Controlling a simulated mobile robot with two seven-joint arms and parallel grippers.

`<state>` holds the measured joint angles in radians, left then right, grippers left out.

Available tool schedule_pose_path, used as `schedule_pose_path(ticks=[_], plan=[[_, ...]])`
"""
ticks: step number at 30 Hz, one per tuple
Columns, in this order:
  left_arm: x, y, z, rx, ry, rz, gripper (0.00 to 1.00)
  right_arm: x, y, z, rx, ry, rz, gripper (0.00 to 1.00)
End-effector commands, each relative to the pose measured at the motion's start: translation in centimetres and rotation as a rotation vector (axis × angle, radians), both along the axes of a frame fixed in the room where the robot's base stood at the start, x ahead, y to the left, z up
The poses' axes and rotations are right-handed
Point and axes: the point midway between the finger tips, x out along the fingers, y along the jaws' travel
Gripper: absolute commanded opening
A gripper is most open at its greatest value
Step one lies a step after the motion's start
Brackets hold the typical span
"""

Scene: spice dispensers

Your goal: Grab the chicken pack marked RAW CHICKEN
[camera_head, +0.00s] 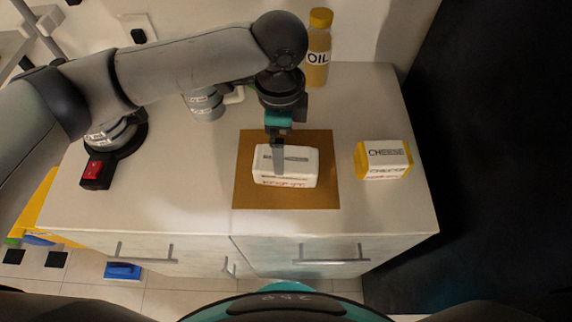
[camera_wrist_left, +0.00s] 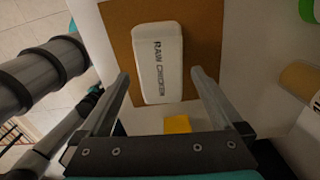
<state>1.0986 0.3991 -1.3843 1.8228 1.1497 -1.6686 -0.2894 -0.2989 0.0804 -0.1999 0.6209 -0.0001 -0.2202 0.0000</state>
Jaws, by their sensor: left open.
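The white pack marked RAW CHICKEN (camera_head: 300,172) lies on a brown board (camera_head: 325,199) on the counter. In the left wrist view the pack (camera_wrist_left: 159,62) shows its label between and beyond my fingers, with the board (camera_wrist_left: 205,30) around it. My left gripper (camera_head: 278,168) points down over the pack, in front of part of its label. In the left wrist view the gripper (camera_wrist_left: 160,76) is open, with one finger toward each side of the pack. I cannot tell the exact height of the fingertips above it. My right gripper is not in view.
A yellow and white cheese pack (camera_head: 384,160) stands right of the board. An oil bottle (camera_head: 318,50) stands at the back. A device with a red switch (camera_head: 94,170) is at the left. The counter's front left (camera_head: 150,205) is clear. Drawer handles (camera_head: 332,258) are below the front edge.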

Motion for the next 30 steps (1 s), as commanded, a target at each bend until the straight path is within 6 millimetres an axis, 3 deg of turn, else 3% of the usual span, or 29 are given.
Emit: schedule_pose_path(ticks=[3, 11, 18, 26, 30], plan=[[0.0, 0.0, -1.4, 0.0, 0.0, 0.0, 1.0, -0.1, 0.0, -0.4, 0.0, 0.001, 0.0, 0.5], [-0.1, -0.4, -2.9, -0.001, 0.0, 0.0, 1.0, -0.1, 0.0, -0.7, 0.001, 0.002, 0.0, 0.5], [-0.2, -0.8, -6.5, 0.0, 0.0, 0.001, 1.0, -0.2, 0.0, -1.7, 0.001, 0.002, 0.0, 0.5], [-0.2, -0.9, -6.9, -0.001, -0.003, -0.001, 1.0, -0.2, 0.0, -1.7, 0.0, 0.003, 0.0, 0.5], [-0.2, -0.9, -6.9, -0.001, -0.002, -0.001, 0.85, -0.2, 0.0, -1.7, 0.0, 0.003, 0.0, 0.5]])
